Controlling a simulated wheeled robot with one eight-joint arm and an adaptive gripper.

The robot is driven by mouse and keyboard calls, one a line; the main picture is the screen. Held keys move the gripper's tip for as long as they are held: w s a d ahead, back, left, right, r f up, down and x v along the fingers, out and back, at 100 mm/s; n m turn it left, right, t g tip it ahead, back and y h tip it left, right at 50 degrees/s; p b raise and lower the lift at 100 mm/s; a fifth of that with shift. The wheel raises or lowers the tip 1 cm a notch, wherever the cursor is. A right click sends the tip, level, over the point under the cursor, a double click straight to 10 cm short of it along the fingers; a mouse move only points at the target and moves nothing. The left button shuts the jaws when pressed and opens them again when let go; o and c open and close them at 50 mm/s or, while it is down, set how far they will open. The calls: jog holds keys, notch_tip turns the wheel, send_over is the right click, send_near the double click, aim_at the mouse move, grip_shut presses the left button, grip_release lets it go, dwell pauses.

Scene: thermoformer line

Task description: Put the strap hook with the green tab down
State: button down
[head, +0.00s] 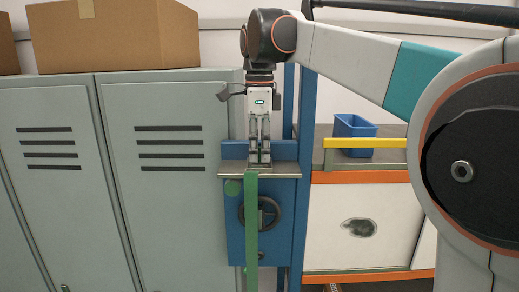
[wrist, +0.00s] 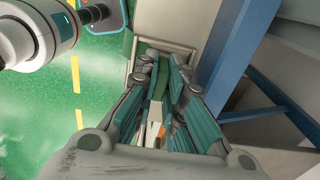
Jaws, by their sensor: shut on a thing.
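My gripper (head: 260,163) points straight down at a small metal ledge (head: 285,171) on a blue machine post. Its fingers are shut on the strap hook, which is mostly hidden between them. A long green strap (head: 251,230) hangs from just under the fingertips, down in front of the blue panel. In the wrist view, a green strip (wrist: 164,86) and a small pale piece with an orange edge (wrist: 154,125) show between the fingers. I cannot tell whether the hook touches the ledge.
Grey lockers (head: 168,170) stand close on the left, with a cardboard box (head: 115,35) on top. A dark handwheel (head: 270,214) is partly behind the strap. A blue bin (head: 354,127) and a yellow bar (head: 365,143) are at the right.

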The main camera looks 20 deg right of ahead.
aim_at(259, 147)
jog(key=shift+f, duration=0.1)
jog(key=c, duration=2.1)
grip_release()
jog(key=shift+f, duration=0.1)
jog(key=o, duration=0.4)
notch_tip(259, 147, up, 12)
jog(key=shift+r+b, duration=0.25)
jog(key=shift+b, duration=0.05)
